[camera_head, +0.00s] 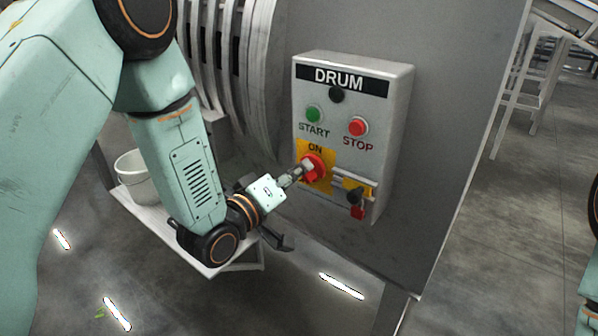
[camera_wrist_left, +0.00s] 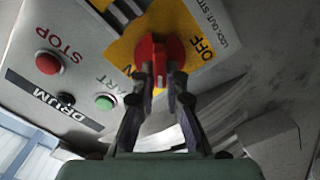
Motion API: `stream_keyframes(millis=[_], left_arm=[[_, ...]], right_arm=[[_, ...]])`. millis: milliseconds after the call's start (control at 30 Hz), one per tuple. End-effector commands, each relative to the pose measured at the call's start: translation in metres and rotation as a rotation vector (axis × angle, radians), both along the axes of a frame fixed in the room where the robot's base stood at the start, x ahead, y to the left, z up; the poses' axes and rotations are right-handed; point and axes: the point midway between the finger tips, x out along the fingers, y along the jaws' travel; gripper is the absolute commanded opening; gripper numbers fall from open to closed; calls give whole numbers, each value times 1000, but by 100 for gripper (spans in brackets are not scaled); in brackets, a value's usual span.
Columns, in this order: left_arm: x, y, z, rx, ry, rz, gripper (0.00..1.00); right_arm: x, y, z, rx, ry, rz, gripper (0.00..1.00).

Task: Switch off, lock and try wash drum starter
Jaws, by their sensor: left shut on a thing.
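The grey drum starter box (camera_head: 399,113) is on a grey panel, with a green START button (camera_head: 314,114) and a red STOP button (camera_head: 357,126). My left gripper (camera_head: 296,174) is shut on the red rotary switch (camera_head: 317,167) below them. The ON label shows above the switch. In the left wrist view, the fingers (camera_wrist_left: 159,82) hold the red handle (camera_wrist_left: 151,50), with the OFF label (camera_wrist_left: 201,49) beside it; the fingers hide part of the yellow plate. A small holder (camera_head: 355,180) with dark and red pieces hangs right of the switch; I cannot tell its details. My right gripper is out of view.
A white bucket (camera_head: 131,172) stands on a pale shelf (camera_head: 153,222) at the left, behind my left arm. Curved grey slats rise beside the panel. Grey floor is open to the right, with a pale stool-like frame (camera_head: 527,90) at the back.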

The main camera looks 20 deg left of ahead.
Motion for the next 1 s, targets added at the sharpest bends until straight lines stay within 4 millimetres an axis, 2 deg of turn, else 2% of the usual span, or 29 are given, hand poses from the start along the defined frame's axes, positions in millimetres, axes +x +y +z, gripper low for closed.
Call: stream_keyframes(millis=[500,1000], left_arm=[[-1,2,-9,-429,168,4,0],[-1,2,-12,-635,244,5,0]], right_arm=[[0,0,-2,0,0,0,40],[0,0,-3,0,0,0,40]])
